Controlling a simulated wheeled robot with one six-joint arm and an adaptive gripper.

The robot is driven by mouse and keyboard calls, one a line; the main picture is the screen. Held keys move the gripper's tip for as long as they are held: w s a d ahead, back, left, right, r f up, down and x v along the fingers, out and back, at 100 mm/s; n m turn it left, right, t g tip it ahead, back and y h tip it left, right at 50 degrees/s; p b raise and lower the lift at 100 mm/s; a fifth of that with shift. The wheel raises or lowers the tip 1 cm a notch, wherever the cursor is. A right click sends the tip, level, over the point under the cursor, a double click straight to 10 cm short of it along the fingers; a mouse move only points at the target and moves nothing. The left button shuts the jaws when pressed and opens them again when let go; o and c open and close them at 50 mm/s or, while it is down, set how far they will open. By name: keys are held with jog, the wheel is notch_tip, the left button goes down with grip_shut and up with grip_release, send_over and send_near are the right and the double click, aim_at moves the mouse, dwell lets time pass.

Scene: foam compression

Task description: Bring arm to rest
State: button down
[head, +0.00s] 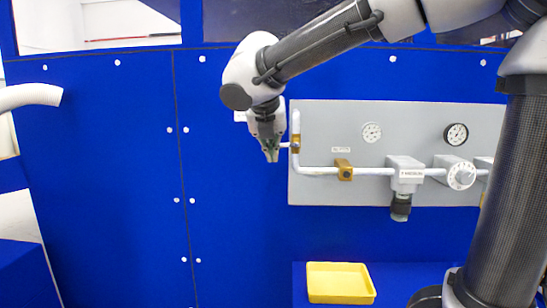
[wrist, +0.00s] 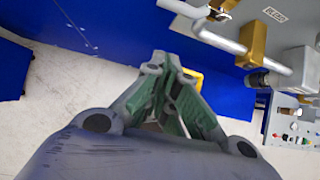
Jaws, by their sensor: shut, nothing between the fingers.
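My gripper (head: 271,157) hangs from my bent arm in the head view, pointing down. It is in front of the blue wall, just left of the grey pipe panel. In the wrist view the gripper (wrist: 165,62) has its fingertips together with nothing seen between them. The fingers have green inner faces. In the head view the fingertips look close to the left end of the white pipe (head: 318,170); I cannot tell the gap in depth.
The grey panel (head: 330,122) carries gauges, brass clamps, a valve and a dial. A yellow tray (head: 340,284) sits on a blue surface below it. A white hose (head: 30,96) sticks out at far left. The space below my gripper looks clear.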

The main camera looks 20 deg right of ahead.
notch_tip(320, 180, up, 3)
jog(key=s, duration=0.3)
notch_tip(320, 180, down, 5)
jog(key=s+a+m+g+y, duration=0.1)
jog(key=s+m+g, duration=0.15)
jog(key=m, duration=0.75)
jog(key=s+d+f+m+y, duration=0.1)
jog(key=s+d+f+m, duration=0.3)
jog(key=s+d+m, duration=0.5)
jog(key=s+d+f+m+y, duration=0.1)
jog(key=s+d+f+m, duration=0.3)
jog(key=s+d+m, duration=0.5)
jog(key=d+m, duration=0.2)
jog(key=m, duration=0.2)
jog(key=shift+f+m, duration=0.3)
jog(key=shift+f, duration=0.05)
